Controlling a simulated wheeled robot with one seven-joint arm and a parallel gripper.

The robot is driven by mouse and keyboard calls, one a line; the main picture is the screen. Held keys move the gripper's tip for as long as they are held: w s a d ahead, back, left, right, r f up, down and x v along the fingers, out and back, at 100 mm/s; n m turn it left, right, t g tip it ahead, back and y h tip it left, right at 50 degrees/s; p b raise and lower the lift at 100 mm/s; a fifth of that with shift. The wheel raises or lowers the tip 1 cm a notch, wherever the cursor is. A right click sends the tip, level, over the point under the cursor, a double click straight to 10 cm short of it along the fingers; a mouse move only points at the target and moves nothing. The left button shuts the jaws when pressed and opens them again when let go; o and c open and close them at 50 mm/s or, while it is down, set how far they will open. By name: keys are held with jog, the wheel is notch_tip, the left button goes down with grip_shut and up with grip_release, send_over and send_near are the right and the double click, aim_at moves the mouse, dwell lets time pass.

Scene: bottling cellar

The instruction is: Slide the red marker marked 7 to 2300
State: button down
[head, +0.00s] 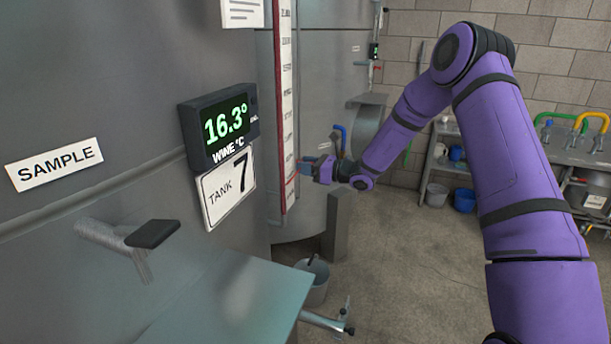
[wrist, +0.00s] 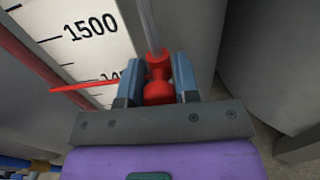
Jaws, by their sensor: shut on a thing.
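The red marker (wrist: 158,92) is between the two blue fingers of my gripper (wrist: 159,83) in the wrist view, and the fingers are shut on it. It sits on a thin grey rod (wrist: 147,28). Its thin red pointer (wrist: 84,87) reaches left over the white scale (wrist: 85,35), below the 1500 line and close to a partly hidden smaller number. In the head view my gripper (head: 318,169) is at the lower part of the tall scale strip (head: 288,100). The marker's own number and the 2300 mark cannot be read.
A sign reading TANK 7 (head: 228,188) and a display showing 16.3° (head: 226,122) are on the near tank. A tap handle (head: 153,233) and a metal shelf (head: 230,305) stick out in front. A grey bucket (head: 313,280) stands on the floor. The floor at centre right is clear.

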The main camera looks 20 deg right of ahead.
notch_tip(320, 180, up, 54)
jog(key=shift+f, duration=0.2)
jog(key=c, duration=0.9)
grip_release()
jog(key=shift+o, duration=0.2)
jog(key=shift+d, duration=0.1)
jog(key=v, duration=1)
jog(key=shift+s+d, duration=0.25)
